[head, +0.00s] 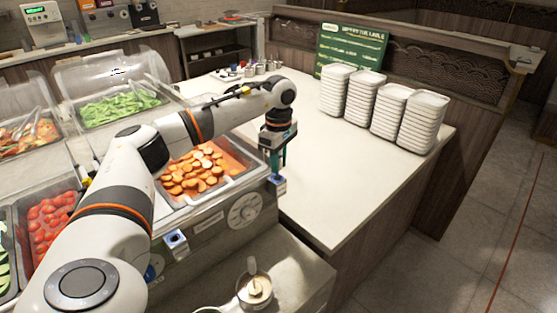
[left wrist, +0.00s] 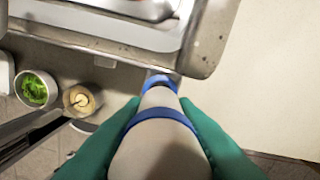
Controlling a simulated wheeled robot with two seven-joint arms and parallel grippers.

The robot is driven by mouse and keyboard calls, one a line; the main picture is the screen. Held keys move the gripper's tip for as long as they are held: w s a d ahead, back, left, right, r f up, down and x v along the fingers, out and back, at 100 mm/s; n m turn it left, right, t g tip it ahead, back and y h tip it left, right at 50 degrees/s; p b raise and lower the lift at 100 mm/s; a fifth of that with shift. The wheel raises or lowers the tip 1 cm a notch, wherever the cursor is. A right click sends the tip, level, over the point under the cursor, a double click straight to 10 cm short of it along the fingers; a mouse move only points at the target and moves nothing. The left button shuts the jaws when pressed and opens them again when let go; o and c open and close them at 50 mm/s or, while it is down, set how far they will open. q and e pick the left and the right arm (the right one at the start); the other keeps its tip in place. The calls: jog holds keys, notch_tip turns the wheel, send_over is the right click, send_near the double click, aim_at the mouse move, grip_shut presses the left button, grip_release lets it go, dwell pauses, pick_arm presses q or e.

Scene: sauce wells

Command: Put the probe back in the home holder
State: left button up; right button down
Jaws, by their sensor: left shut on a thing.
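My left gripper (head: 276,166) is shut on the probe, beside the front right corner of the food counter. In the left wrist view the probe (left wrist: 160,145) is a pale grey body with a blue band, between the green fingers (left wrist: 90,152). A blue and white holder (head: 278,185) is at the counter corner, just below the gripper; its blue part shows beyond the probe's far end in the left wrist view (left wrist: 158,80). I cannot tell whether the probe's end is inside it. Another blue holder (head: 176,241) is on the counter front. No label shows which is home.
A pan of orange slices (head: 200,168) lies left of the gripper. Several stacks of white dishes (head: 385,108) and a green sign (head: 350,50) stand on the white counter (head: 345,180). Small pots (head: 254,290) stand on a lower ledge. The white counter's front part is clear.

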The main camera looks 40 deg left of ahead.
pick_arm(q)
jog(key=shift+f+b, duration=0.75)
jog(key=shift+f, duration=0.55)
dwell(0.4)
jog(key=o, duration=1.1)
jog(key=shift+r, duration=0.1)
notch_tip(320, 180, up, 12)
jog(key=shift+f+b, duration=0.1)
jog(key=shift+b, duration=0.65)
